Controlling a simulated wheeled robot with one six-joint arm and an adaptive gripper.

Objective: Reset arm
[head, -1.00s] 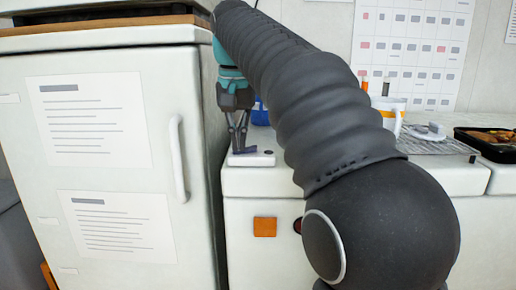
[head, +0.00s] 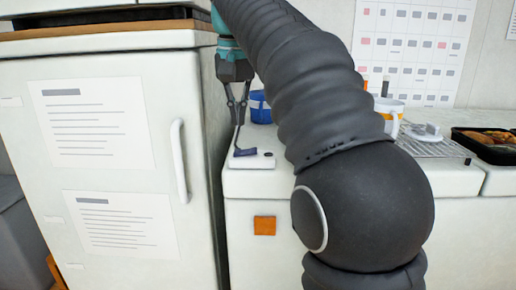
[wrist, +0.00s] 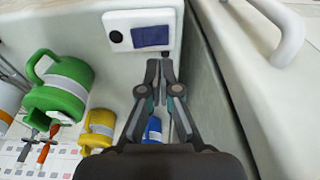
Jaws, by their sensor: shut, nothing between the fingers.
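My gripper (head: 237,122) hangs fingers-down beside the tall white cabinet, above a small white box with a dark blue pad (head: 262,162). Its fingers look close together with nothing between them. In the wrist view the fingertips (wrist: 159,66) lie just short of the white box (wrist: 124,40), whose dark blue pad and black round button face the camera. My dark ribbed arm crosses the middle of the head view and hides part of the counter.
The white cabinet (head: 100,185) with a handle stands close on the left. A blue cup (head: 260,110), a white mug (head: 392,112), a wire rack (head: 432,148) and a black food tray (head: 490,148) are on the counter.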

